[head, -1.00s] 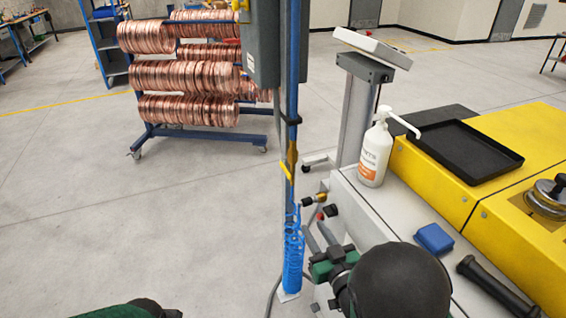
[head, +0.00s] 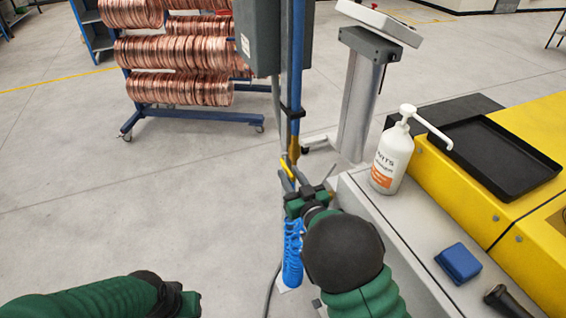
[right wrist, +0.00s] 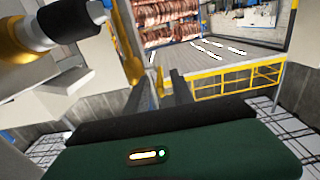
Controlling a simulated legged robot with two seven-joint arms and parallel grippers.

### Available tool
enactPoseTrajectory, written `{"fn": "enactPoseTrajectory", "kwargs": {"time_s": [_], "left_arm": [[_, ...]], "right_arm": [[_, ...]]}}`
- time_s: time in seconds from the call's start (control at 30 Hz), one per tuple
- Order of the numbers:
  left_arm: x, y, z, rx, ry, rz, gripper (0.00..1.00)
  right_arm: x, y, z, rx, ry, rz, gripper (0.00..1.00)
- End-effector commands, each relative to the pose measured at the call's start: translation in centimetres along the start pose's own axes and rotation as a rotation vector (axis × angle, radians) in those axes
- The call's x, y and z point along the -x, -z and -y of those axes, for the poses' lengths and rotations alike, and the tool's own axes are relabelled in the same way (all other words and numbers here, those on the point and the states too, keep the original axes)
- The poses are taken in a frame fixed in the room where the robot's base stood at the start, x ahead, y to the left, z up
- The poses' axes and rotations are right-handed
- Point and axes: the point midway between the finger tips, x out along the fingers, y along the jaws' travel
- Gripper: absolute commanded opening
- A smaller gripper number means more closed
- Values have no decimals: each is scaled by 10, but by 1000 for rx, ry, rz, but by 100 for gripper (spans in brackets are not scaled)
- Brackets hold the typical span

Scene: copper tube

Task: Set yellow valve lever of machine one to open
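The yellow valve lever (head: 287,166) is on the blue upright pipe in the head view, just left of my right gripper. My right gripper (head: 309,174) is open, with its fingers spread and pointing away from me. Its left finger overlaps the lever area; I cannot tell whether they touch.
A grey box (head: 258,38) is on the post above. The bench on the right holds a white pump bottle (head: 391,160), a blue block (head: 458,262) and a black tray (head: 492,155). Copper coils (head: 180,88) stand behind.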

Motion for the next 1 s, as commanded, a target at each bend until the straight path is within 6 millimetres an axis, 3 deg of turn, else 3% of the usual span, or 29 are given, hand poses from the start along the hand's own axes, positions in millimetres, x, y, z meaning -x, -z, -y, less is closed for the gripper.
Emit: {"fn": "enactPoseTrajectory", "kwargs": {"time_s": [0.1, 0.3, 0.57, 0.8, 1.0], "left_arm": [[2, 0, 0, 0, 0, 0, 36], [2, 1, 0, 0, 0, 0, 36], [2, 1, 0, 0, 0, 0, 36], [2, 1, 0, 0, 0, 0, 36], [2, 1, 0, 0, 0, 0, 36]], "right_arm": [[-27, 1, 1, 2, 2, -2, 29], [-51, 1, 0, 0, 0, -2, 29], [-54, 0, 0, 0, -1, 0, 29], [-54, 1, 1, -1, 2, 0, 0], [-54, 0, 2, -1, 4, -1, 0]]}}
